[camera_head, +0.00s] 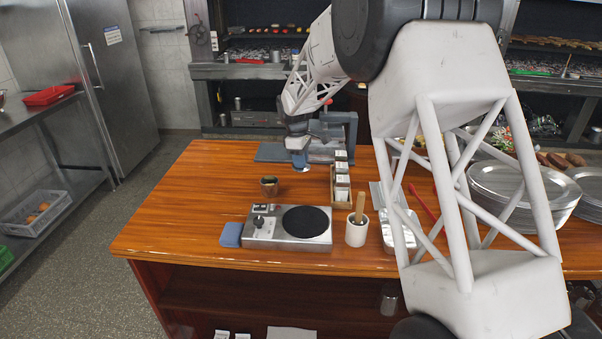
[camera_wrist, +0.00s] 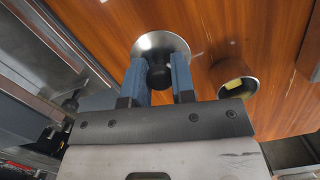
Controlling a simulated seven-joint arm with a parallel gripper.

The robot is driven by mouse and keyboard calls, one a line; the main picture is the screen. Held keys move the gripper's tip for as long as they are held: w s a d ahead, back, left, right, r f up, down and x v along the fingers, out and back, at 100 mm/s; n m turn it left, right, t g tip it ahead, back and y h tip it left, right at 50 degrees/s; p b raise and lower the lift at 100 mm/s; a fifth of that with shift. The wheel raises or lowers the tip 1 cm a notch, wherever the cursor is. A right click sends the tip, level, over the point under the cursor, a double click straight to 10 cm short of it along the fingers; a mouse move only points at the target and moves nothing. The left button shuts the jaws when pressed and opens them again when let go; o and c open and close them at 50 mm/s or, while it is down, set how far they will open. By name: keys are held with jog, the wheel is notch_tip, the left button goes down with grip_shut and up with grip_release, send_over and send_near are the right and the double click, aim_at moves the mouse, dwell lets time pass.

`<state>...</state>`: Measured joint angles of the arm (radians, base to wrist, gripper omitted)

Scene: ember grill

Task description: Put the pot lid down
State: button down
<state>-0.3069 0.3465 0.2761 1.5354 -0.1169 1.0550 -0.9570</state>
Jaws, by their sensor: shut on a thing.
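The pot lid (camera_wrist: 160,42) is a small shiny metal disc with a black knob. In the wrist view my gripper (camera_wrist: 163,70) is shut on the knob, one blue finger on each side. In the head view my gripper (camera_head: 299,162) hangs over the left half of the wooden table, behind and to the right of the small copper-coloured pot (camera_head: 269,187). The lid is hardly visible there, and its exact height above the table cannot be told. The pot stands uncovered, with something yellowish inside, and also shows in the wrist view (camera_wrist: 235,72), right of the lid.
A hot plate (camera_head: 262,230) with a black disc stands at the table's front, beside a blue sponge (camera_head: 231,235). A spice rack (camera_head: 341,188) and a white holder (camera_head: 356,233) stand to the right. The table (camera_head: 190,205) is clear at the left.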

aim_at(301, 180)
dwell(0.3)
jog(key=shift+f, duration=2.5)
jog(key=shift+f, duration=0.15)
jog(key=c, duration=1)
grip_release()
jog(key=shift+o, duration=0.2)
jog(key=r, duration=0.4)
jog(key=a+r, duration=0.1)
jog(key=r, duration=0.7)
jog(key=shift+w+a+r, duration=0.1)
jog(key=shift+w+a, duration=0.1)
